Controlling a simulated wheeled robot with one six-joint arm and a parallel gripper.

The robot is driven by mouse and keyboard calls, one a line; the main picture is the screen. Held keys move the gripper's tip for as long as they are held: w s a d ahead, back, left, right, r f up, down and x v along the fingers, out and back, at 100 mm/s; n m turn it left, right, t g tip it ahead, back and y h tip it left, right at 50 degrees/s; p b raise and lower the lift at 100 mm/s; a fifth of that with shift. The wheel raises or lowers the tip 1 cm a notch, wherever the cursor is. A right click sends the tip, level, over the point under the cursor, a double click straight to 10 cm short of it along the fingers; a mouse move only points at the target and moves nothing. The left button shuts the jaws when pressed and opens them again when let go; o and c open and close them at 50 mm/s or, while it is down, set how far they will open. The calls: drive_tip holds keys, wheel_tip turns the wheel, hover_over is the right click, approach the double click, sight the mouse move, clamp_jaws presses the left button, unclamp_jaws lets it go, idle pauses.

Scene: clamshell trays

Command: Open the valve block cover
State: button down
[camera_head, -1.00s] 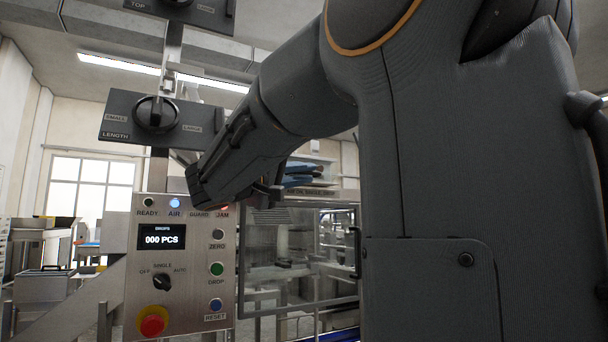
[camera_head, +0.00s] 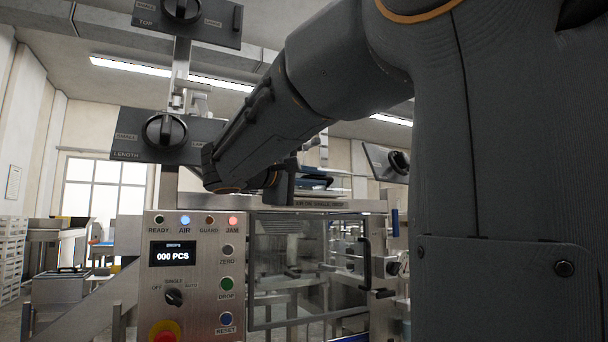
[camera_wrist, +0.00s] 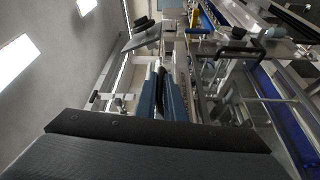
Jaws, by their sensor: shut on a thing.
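My gripper (camera_wrist: 160,74) shows in the wrist view as two blue fingers pointing away from the camera. They are shut on a narrow dark thing (camera_wrist: 160,104) between them; I cannot tell whether it is part of the valve block cover. In the head view my gripper (camera_head: 318,178) is small and partly hidden behind my arm, above the top edge of the machine. I cannot make out the valve block cover for certain in either view.
The control box (camera_head: 195,300) stands left of the clear guard door (camera_head: 300,265), which has a black handle (camera_head: 364,258). Dial panels hang above the box and at the right (camera_head: 388,162). In the wrist view a blue rail (camera_wrist: 275,110) runs along the machine at right.

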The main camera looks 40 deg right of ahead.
wheel_tip(320, 180, up, 3)
drive_tip(key=n+y+p, duration=0.2)
drive_tip(key=n+p, duration=0.1)
drive_tip(key=p, duration=0.2)
wheel_tip(320, 180, up, 5)
drive_tip(key=n+g+y+p, duration=0.35)
drive_tip(key=n+p, duration=0.45)
drive_tip(key=p, duration=1.3)
hover_over(313, 176)
drive_tip(key=shift+w+d+r+g+h, duration=0.15)
drive_tip(key=shift+w+d+g+h, duration=0.1)
drive_tip(key=shift+w+d+h, duration=0.15)
drive_tip(key=shift+n+p, duration=0.3)
drive_tip(key=shift+p, duration=0.1)
drive_tip(key=c, duration=1.8)
unclamp_jaws()
drive_tip(key=shift+c, duration=0.2)
